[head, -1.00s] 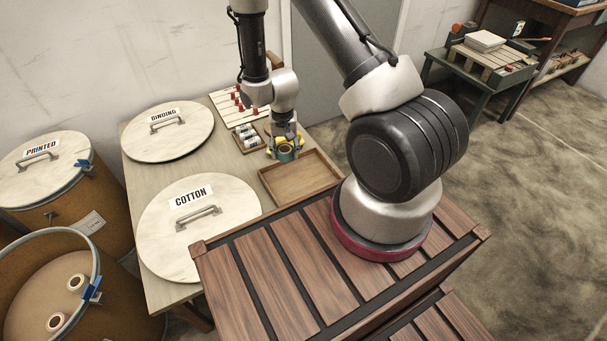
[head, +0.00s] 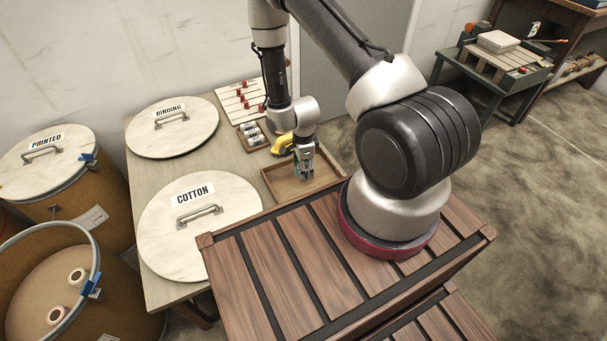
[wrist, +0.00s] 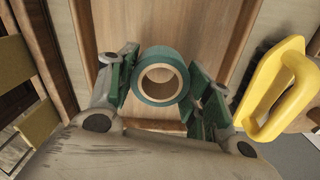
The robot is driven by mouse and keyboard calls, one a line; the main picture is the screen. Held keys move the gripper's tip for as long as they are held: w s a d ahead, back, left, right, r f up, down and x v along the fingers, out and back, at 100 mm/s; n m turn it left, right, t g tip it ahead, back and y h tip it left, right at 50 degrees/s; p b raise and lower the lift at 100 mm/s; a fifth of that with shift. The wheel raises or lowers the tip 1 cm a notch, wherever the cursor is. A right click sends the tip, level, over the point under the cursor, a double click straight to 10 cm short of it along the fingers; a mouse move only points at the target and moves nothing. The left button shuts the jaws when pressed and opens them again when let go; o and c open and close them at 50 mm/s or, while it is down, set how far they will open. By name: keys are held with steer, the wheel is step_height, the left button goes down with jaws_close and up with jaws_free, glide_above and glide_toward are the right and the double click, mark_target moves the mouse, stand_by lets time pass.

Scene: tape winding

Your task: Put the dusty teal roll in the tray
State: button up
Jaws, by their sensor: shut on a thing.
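The dusty teal roll (wrist: 161,56), a ring of tape with a tan core, is between the green finger pads of my gripper (wrist: 162,86) in the wrist view. My gripper is shut on it. In the head view my gripper (head: 303,173) points down over the wooden tray (head: 284,186), and the roll is mostly hidden by the fingers. The tray's brown floor lies behind the roll in the wrist view. I cannot tell how far the roll is above the floor. No other thing shows in the tray.
A yellow handled tool (head: 283,145) lies just behind the tray and shows at right in the wrist view (wrist: 275,92). A small box of white rolls (head: 251,136) and a rack with red pegs (head: 240,97) stand farther back. A COTTON lid (head: 200,240) lies to the left.

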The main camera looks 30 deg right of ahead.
steer(key=shift+f, duration=1.75)
steer(key=shift+f, duration=0.1)
steer(key=o, duration=0.9)
